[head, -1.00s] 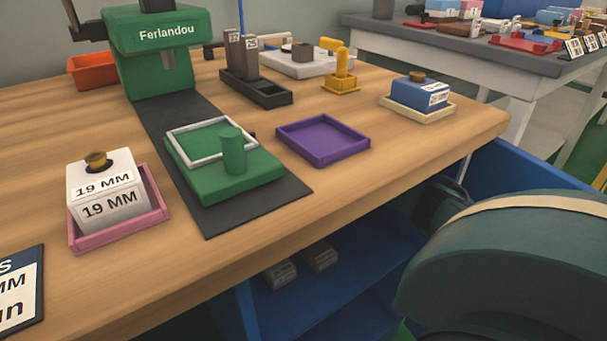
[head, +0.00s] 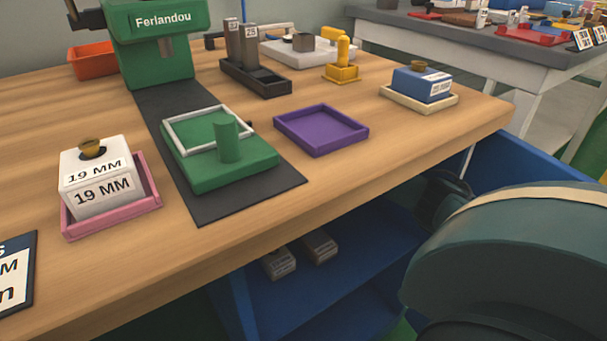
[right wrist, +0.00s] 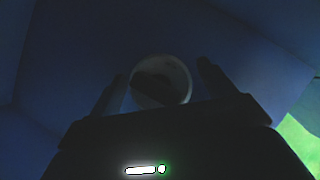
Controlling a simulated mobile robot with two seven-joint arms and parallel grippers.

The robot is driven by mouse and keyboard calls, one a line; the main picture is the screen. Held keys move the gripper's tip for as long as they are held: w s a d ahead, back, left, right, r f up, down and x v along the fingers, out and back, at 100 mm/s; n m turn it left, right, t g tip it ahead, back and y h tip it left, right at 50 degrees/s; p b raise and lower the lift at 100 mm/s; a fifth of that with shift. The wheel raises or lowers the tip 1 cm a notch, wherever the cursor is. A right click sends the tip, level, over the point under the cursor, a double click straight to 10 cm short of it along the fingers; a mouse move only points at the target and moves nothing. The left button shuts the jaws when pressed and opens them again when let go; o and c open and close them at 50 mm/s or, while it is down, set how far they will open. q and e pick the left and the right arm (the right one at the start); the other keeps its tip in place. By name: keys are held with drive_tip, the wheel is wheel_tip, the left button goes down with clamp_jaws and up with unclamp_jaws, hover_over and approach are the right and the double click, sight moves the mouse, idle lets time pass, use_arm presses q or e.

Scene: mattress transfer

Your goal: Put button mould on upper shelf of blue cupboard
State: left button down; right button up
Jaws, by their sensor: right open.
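I cannot tell for certain which thing is the button mould. In the right wrist view, a pale round thing with a dark patch (right wrist: 162,82) lies between the fingers of my right gripper (right wrist: 160,76), against a dark blue surface. The fingers are open and apart; contact is too dark to judge. In the head view, the blue cupboard (head: 338,282) stands under the table's right side. Two small grey labelled blocks (head: 319,246) sit on a shelf inside it. My right arm reaches down beside the cupboard and hides part of it. My left gripper is out of view.
On the wooden table (head: 400,140) are a white 19 MM block (head: 98,188) in a pink tray, a green press (head: 155,50), a green fixture (head: 225,165), an empty purple tray (head: 320,130) and a blue block (head: 422,85). The table edge overhangs the cupboard.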

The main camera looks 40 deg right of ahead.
drive_tip(key=shift+a+r, duration=0.1)
drive_tip(key=shift+r, duration=0.25)
drive_tip(key=shift+s+a+r+p, duration=0.15)
drive_tip(key=shift+r+p, duration=0.3)
drive_tip(key=shift+p, duration=0.2)
use_arm(q)
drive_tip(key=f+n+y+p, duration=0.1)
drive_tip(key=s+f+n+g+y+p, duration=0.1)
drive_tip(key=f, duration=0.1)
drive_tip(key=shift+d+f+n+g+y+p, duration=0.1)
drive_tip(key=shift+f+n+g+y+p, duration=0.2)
drive_tip(key=shift+p, duration=0.1)
use_arm(e)
drive_tip(key=s+a, duration=0.6)
drive_tip(key=a, duration=0.4)
drive_tip(key=shift+s+f, duration=0.25)
drive_tip(key=shift+s, duration=0.1)
